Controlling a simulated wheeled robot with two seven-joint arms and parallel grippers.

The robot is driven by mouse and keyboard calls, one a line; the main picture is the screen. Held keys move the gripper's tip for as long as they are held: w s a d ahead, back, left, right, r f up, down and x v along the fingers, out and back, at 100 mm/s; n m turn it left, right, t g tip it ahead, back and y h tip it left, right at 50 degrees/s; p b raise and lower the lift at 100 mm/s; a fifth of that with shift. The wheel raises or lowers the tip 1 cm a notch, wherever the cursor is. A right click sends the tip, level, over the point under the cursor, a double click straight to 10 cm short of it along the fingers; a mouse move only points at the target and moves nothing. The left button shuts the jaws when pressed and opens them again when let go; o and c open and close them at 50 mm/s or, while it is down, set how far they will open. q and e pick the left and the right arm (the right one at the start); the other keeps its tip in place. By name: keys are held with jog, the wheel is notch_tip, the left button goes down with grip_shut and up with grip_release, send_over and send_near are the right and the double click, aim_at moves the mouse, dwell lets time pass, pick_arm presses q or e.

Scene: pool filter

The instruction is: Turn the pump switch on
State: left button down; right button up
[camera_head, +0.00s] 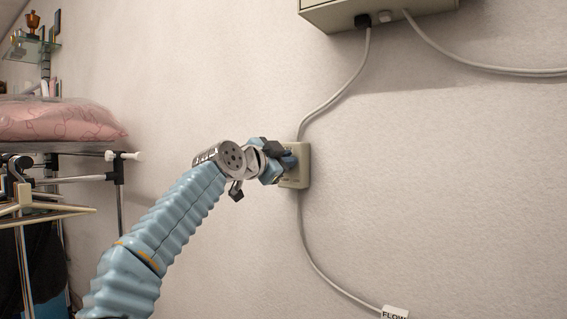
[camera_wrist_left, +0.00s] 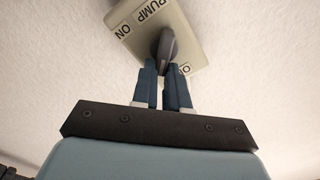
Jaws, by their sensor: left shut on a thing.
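The pump switch (camera_head: 304,166) is a beige box on the wall, with cables above and below it. In the left wrist view its face (camera_wrist_left: 192,32) shows the words PUMP and ON at the upper left. A label at the lower right shows only an O, the rest hidden. A dark grey lever (camera_wrist_left: 167,46) stands out from the face. My left gripper (camera_head: 286,161) reaches the box from the left, and its blue fingers (camera_wrist_left: 163,75) are shut on the lever. Whether the lever points at ON is unclear. My right gripper is out of view.
A larger beige box (camera_head: 375,12) hangs on the wall above, with cables from its underside. A cable tag reading FLOW (camera_head: 394,312) is at the bottom. A rack (camera_head: 85,146) with a pink cushion (camera_head: 55,119) stands at the left.

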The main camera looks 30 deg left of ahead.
pick_arm(q)
jog(key=m, duration=0.3)
jog(key=f+m+b, duration=0.1)
jog(key=m, duration=0.1)
jog(key=m+b, duration=0.1)
jog(key=m, duration=0.2)
jog(key=shift+d+f+m, duration=0.3)
dwell(0.5)
jog(key=c, duration=1.1)
grip_release()
jog(key=shift+c, duration=0.2)
jog(key=shift+s, duration=0.1)
